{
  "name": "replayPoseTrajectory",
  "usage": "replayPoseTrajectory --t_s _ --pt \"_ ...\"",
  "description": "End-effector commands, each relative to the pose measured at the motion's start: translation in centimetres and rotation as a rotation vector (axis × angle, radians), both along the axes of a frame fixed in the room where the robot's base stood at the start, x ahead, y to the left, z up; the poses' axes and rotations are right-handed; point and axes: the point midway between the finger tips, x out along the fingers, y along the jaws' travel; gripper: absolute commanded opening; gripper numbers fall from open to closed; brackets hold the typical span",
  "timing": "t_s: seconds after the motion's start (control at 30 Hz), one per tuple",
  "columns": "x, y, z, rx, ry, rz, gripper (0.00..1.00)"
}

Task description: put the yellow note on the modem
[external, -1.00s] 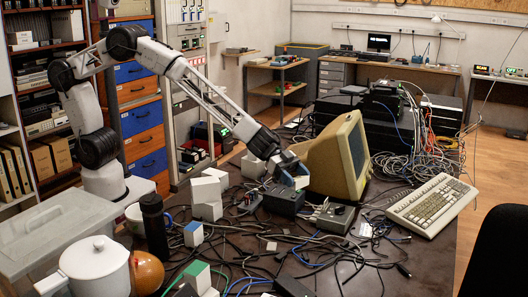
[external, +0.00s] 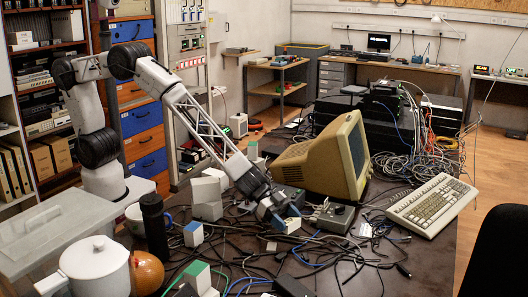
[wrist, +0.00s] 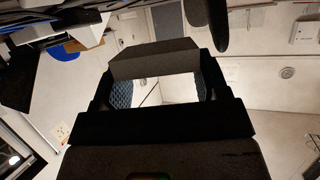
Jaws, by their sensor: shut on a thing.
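In the external view my gripper (external: 282,221) is low over the cables in front of the monitor, its blue fingers pointing down. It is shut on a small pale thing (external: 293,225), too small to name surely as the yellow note. In the wrist view a dark, shaded slab (wrist: 155,61) spans the fingertips. No modem can be told for sure. A grey box (external: 291,194) stands behind my gripper, partly hidden by it. A second grey box with a dark round top part (external: 336,217) stands to its right.
A beige monitor (external: 325,160) stands behind, and a keyboard (external: 432,203) lies at the right. White blocks (external: 207,194) stand left of my gripper. Loose black and blue cables cover the front table. A small pale piece (external: 271,246) lies among them.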

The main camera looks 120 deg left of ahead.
Motion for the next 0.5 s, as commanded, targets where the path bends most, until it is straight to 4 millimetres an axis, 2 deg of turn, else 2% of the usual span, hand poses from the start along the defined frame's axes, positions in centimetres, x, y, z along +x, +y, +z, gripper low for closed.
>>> replayPoseTrajectory --t_s 0.5 --pt "0.04 0.03 0.67 0.0 -0.001 0.0 0.42"
